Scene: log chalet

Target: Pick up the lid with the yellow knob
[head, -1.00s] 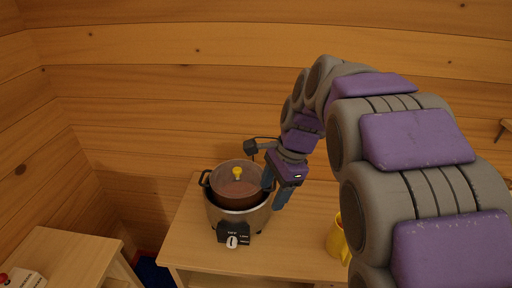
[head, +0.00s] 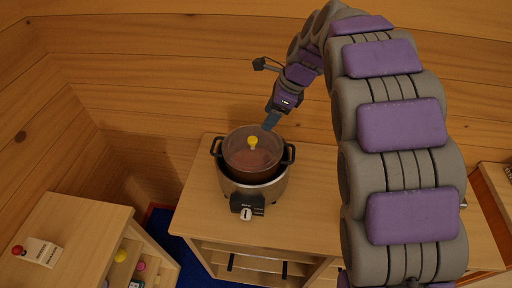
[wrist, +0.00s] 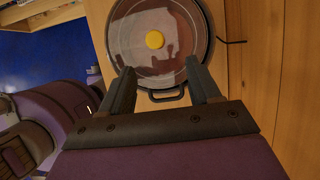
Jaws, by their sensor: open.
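The lid (head: 240,155) is see-through with a brownish tint and a yellow knob (head: 252,141) at its centre. It sits on a dark pot with side handles, in a silver cooker (head: 268,196) with a dial on its front. My gripper (head: 270,121) is above the far right rim of the lid, pointing down, and looks apart from it. In the wrist view the lid (wrist: 135,58) and knob (wrist: 154,40) lie beyond the two open fingers (wrist: 165,82). Nothing is between the fingers. Part of the gripper's far finger is hidden in the head view.
The cooker stands on a wooden cabinet top (head: 200,195) against the log wall. Bare cabinet top lies left and right of the cooker.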

